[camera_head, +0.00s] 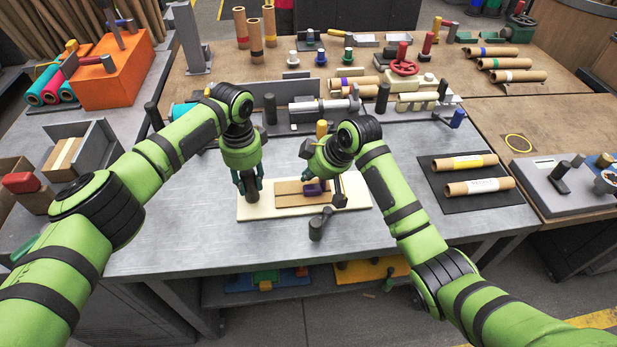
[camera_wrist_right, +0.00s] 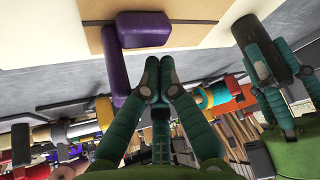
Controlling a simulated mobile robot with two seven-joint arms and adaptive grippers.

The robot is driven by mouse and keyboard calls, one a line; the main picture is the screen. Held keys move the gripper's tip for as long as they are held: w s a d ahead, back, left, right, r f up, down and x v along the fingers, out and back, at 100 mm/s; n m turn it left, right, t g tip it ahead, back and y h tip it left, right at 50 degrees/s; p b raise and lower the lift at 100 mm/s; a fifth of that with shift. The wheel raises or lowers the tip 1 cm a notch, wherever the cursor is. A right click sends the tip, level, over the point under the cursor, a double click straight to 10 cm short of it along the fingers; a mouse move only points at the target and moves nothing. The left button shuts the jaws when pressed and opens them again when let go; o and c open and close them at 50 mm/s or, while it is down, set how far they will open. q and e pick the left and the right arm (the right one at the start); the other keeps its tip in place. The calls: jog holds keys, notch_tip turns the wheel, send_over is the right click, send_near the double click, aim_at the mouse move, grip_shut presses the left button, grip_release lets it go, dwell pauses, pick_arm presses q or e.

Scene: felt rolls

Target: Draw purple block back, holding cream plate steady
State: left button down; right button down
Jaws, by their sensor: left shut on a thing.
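The cream plate (camera_head: 259,211) lies flat on the grey bench with a brown strip (camera_head: 290,199) on it. The purple block (camera_head: 314,188) sits on the strip, partly hidden by my right arm. In the right wrist view the purple block (camera_wrist_right: 143,28) has a long purple piece beside it. My left gripper (camera_head: 249,192) is at the plate's left part, shut on a dark post (camera_wrist_right: 258,45) that stands on the plate. My right gripper (camera_wrist_right: 160,62) has its fingertips close together beside the purple block, with nothing visible between them and apart from it.
A dark knobbed handle (camera_head: 318,224) stands at the plate's front edge. Behind the plate are a grey fixture (camera_head: 300,116) and several rolls. A black mat (camera_head: 455,196) with two wrapped rolls lies to the right. The bench left of the plate is clear.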

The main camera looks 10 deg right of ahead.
pick_arm(q)
jog(key=shift+a+f, duration=0.1)
pick_arm(e)
jog(key=shift+s+d+f, duration=0.1)
jog(key=shift+d+f, duration=0.1)
jog(key=shift+d, duration=1.8)
jog(key=shift+s+d+f, duration=0.1)
jog(key=shift+d+f, duration=0.05)
jog(key=shift+d, duration=1.85)
jog(key=shift+a+r, duration=0.1)
jog(key=shift+a, duration=0.05)
jog(key=shift+r, duration=0.15)
jog(key=shift+w+r, duration=0.2)
jog(key=shift+r, duration=1.6)
jog(key=r, duration=0.1)
jog(key=a+r, duration=0.1)
jog(key=r, duration=0.1)
jog(key=shift+r, duration=0.25)
pick_arm(q)
grip_release()
jog(key=shift+w, duration=0.1)
